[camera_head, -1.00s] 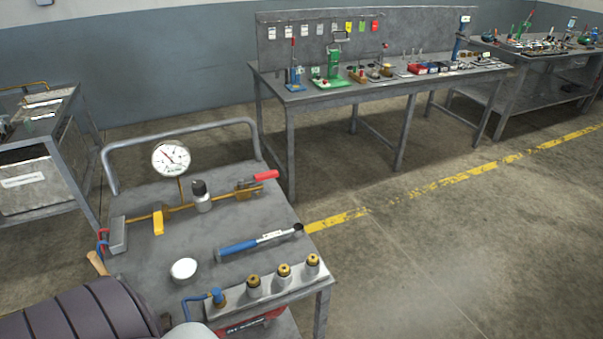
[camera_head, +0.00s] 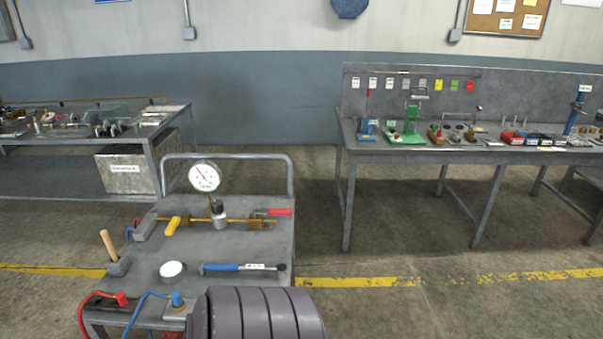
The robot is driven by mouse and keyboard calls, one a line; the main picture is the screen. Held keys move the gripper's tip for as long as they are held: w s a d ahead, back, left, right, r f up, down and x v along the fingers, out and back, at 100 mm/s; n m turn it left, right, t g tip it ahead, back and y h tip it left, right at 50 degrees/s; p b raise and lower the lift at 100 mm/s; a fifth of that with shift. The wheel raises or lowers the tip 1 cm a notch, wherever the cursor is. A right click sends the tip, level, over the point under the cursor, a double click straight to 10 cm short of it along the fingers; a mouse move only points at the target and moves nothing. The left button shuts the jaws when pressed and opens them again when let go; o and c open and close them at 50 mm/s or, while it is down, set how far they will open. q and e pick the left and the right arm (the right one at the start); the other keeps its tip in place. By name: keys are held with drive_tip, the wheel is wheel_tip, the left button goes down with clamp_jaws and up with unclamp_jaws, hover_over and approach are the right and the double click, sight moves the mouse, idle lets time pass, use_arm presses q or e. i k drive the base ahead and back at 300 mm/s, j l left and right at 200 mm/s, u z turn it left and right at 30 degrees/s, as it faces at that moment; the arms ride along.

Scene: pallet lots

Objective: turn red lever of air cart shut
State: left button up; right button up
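The air cart (camera_head: 250,243) is a grey table with a tube handle at its far edge, low left of centre in the head view. A brass pipe assembly lies across its top. The red lever (camera_head: 280,212) is at the right end of this pipe and points right, roughly along the pipe. A yellow lever (camera_head: 172,226) at the left part points toward me, across the pipe. A round white pressure gauge (camera_head: 204,176) stands above the pipe, its fine reading too small to tell. Neither of my grippers is in view.
On the cart lie a blue-handled tool (camera_head: 235,267), a white round cup (camera_head: 172,271) and a wooden-handled hammer (camera_head: 111,250). A dark ribbed part, seemingly mine, covers the cart's near right. A workbench (camera_head: 450,155) stands right, another table left. The floor right of the cart is clear.

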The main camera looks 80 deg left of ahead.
sight(271, 211)
drive_tip(key=i+u, duration=0.55)
drive_tip(key=u, duration=0.2)
drive_tip(key=i+u, duration=0.35)
drive_tip(key=k+l, duration=0.05)
drive_tip(key=k, duration=0.05)
